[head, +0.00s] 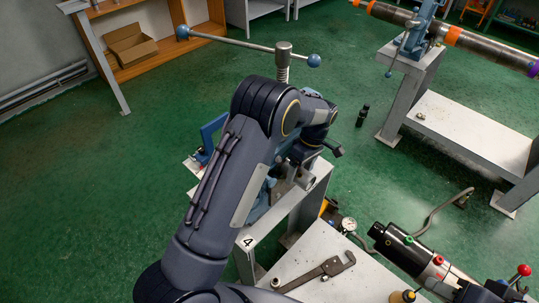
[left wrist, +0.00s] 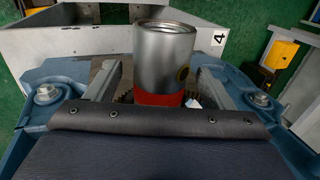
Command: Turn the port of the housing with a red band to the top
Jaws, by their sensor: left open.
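The housing with a red band is a grey metal cylinder (left wrist: 165,58) in the left wrist view, its open end at the top. The red band (left wrist: 158,99) circles its lower part. My left gripper (left wrist: 158,72) is open, with a grey finger on each side of the cylinder; contact cannot be told. In the head view my left arm covers most of the vise (head: 283,62) and the housing. My right gripper is not in view.
The vise stands on a grey stand marked 4 (head: 262,228). A bench at the front holds a wrench (head: 318,272) and a black cylindrical machine (head: 410,247). A second vise bench (head: 465,125) is at the right. Green floor is free at the left.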

